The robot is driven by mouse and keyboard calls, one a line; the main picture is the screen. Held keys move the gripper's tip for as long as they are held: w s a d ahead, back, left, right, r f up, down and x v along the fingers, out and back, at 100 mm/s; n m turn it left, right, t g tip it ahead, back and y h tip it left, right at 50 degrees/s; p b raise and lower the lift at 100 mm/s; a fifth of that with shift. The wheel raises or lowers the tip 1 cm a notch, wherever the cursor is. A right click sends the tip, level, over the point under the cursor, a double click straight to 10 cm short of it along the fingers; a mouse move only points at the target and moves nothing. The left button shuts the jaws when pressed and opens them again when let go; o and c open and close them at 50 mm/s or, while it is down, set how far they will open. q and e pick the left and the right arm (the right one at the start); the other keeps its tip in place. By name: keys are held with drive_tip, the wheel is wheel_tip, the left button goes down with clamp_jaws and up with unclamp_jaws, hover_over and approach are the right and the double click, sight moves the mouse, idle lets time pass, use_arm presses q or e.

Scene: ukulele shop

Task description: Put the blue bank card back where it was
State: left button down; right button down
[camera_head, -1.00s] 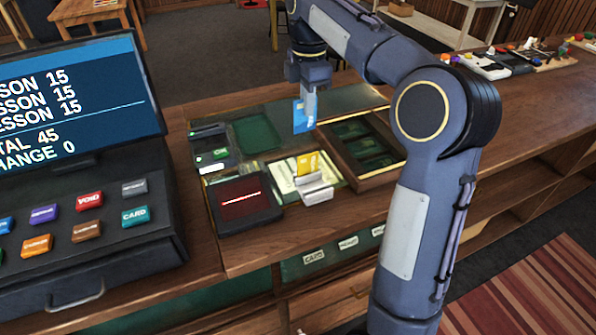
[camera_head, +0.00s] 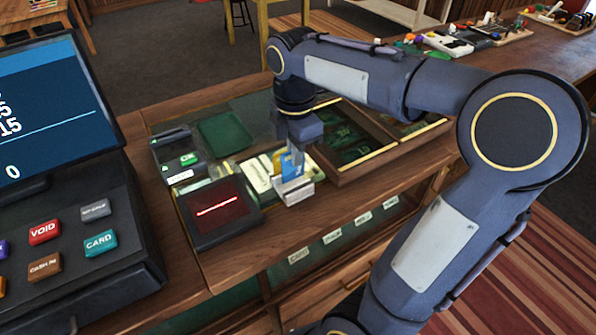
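The blue bank card (camera_head: 292,166) is upright at the silver card holder (camera_head: 294,190) on the counter. My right gripper (camera_head: 294,150) comes down over it from above, with its fingers at the card's upper part. The fingers look shut on the card. I cannot tell whether the card's lower edge is seated in the holder's slot. A yellow card (camera_head: 278,160) stands just behind and left of the blue card, partly hidden by it. My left gripper is not in view.
A card reader (camera_head: 176,155) and a dark scanner with a red line (camera_head: 218,207) sit left of the holder. A green mat (camera_head: 226,135) lies behind. A wooden tray with green compartments (camera_head: 347,176) is to the right. The till (camera_head: 80,235) fills the left side.

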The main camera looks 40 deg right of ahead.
sight(298, 172)
drive_tip(key=shift+s+f, duration=0.2)
drive_tip(key=shift+f, duration=0.55)
drive_tip(key=shift+s+f, duration=0.15)
drive_tip(key=shift+f, duration=0.55)
drive_tip(key=shift+s+f, duration=0.2)
drive_tip(key=shift+f, duration=0.55)
drive_tip(key=shift+f, duration=0.1)
drive_tip(key=c, duration=1.7)
unclamp_jaws()
